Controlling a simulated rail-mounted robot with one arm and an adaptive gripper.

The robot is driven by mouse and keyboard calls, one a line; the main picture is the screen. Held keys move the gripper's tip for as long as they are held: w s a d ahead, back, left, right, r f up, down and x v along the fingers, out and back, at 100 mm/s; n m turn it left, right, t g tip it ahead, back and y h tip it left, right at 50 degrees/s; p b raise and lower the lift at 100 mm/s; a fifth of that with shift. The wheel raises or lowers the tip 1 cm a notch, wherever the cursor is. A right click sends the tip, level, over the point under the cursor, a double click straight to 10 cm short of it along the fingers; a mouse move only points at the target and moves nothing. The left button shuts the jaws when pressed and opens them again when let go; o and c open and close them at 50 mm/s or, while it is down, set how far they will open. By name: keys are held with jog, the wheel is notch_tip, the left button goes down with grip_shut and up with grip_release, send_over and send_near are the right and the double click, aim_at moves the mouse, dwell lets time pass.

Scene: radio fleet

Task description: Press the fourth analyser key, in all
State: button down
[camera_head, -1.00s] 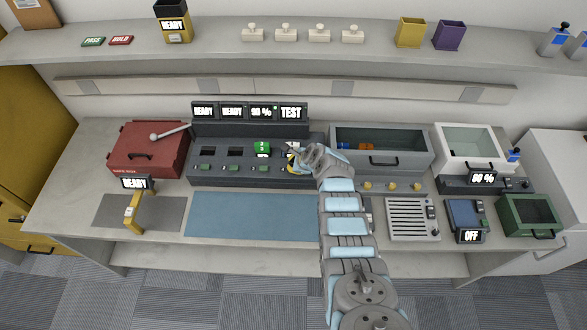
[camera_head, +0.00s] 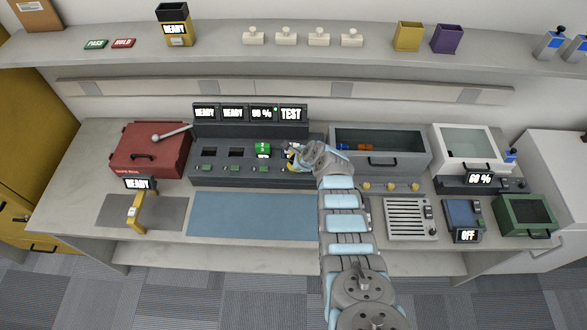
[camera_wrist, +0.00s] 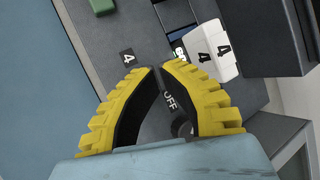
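The dark analyser (camera_head: 225,180) stands at the back of the bench, with displays reading READY, READY, a percentage and TEST (camera_head: 291,114). Green keys (camera_head: 263,170) show below its first three bays. A green block (camera_head: 262,148) sits in the third bay. My gripper (camera_head: 292,160) is at the fourth bay and covers it in the head view. In the wrist view, my gripper's yellow fingers (camera_wrist: 161,68) have their tips nearly together, with nothing visible between them. Beside the tips are a small 4 label (camera_wrist: 127,57) and a white block marked 4 (camera_wrist: 212,52). The fourth key is hidden.
A knob (camera_wrist: 181,128) with an OFF mark lies beneath the fingers. A grey bin (camera_head: 385,162) stands right of the analyser, a red case (camera_head: 150,165) left. A blue mat (camera_head: 250,215) lies clear in front. A shelf runs above.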

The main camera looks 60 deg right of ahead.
jog(key=shift+r+p, duration=2.2)
jog(key=shift+r, duration=0.2)
jog(key=shift+f, duration=0.1)
